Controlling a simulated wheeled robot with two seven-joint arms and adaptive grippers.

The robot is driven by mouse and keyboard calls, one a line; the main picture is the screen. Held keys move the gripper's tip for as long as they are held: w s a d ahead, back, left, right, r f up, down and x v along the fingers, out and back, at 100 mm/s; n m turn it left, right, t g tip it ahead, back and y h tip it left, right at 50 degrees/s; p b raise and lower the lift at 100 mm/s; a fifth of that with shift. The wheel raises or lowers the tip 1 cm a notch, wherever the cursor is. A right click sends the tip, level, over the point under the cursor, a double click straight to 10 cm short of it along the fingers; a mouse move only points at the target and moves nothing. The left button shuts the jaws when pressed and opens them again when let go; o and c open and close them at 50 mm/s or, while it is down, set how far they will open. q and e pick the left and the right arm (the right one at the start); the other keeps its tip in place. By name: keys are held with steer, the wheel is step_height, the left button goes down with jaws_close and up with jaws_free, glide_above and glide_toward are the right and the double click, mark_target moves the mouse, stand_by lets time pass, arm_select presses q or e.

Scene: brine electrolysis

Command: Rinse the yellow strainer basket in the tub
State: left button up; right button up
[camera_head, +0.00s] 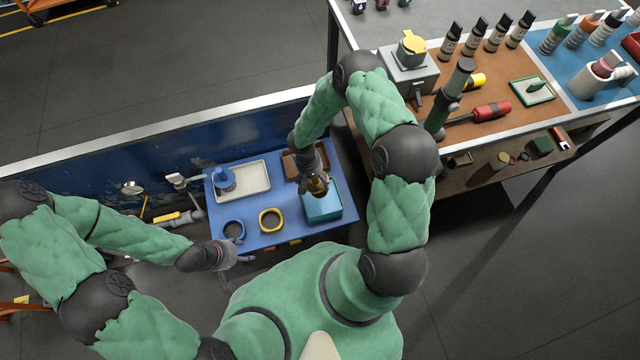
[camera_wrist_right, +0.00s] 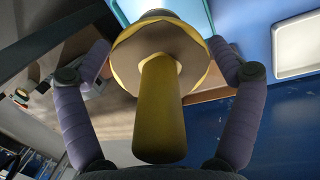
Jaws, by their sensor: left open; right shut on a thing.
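The yellow strainer basket (camera_head: 317,186) is held by my right gripper (camera_head: 314,190) at the teal tub (camera_head: 323,210) on the blue bench. From above I cannot tell how deep it sits in the tub. In the right wrist view its yellow handle (camera_wrist_right: 160,110) stands between my two fingers (camera_wrist_right: 160,75), with a yellow-rimmed round part beyond it; the far end is hidden. My left gripper (camera_head: 243,258) is open and empty, near the bench's front edge, left of the tub and apart from it.
A yellow ring (camera_head: 262,222) and a blue ring (camera_head: 227,237) are on the bench (camera_head: 248,205). A white tray (camera_head: 258,182) with a blue item (camera_head: 224,182) lies behind them. A brown tray (camera_head: 290,165) is behind the tub. A bottle-laden table stands at right.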

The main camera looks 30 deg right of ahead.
mark_target(318, 184)
steer(key=shift+w+d+m, duration=0.2)
steer(key=shift+m, duration=0.1)
arm_select(q)
steer(key=shift+d+f, duration=0.2)
steer(key=shift+d, duration=0.15)
arm_select(e)
steer(key=shift+s+d+f+b, duration=0.15)
steer(key=shift+f+b, duration=0.35)
steer(key=shift+f, duration=0.35)
steer(key=shift+s+d+f+b, duration=0.1)
steer(key=shift+s+f+b, duration=0.05)
steer(key=shift+f+b, duration=0.55)
steer(key=shift+s+d+f+b, duration=0.15)
steer(key=shift+f+b, duration=0.2)
steer(key=shift+f, duration=0.6)
steer(key=f+b, duration=0.5)
steer(key=shift+s+d, duration=0.15)
steer(key=shift+s, duration=0.25)
arm_select(q)
step_height(318, 184, down, 8)
arm_select(e)
steer(key=shift+s+d+f, duration=0.1)
steer(key=shift+s+f, duration=0.05)
steer(key=shift+f, duration=0.65)
steer(key=shift+s+d+f, duration=0.1)
steer(key=shift+s+f, duration=0.05)
steer(key=shift+f, duration=0.6)
steer(key=shift+s+d+f, duration=0.1)
steer(key=shift+s+f, duration=0.05)
steer(key=shift+f, duration=0.65)
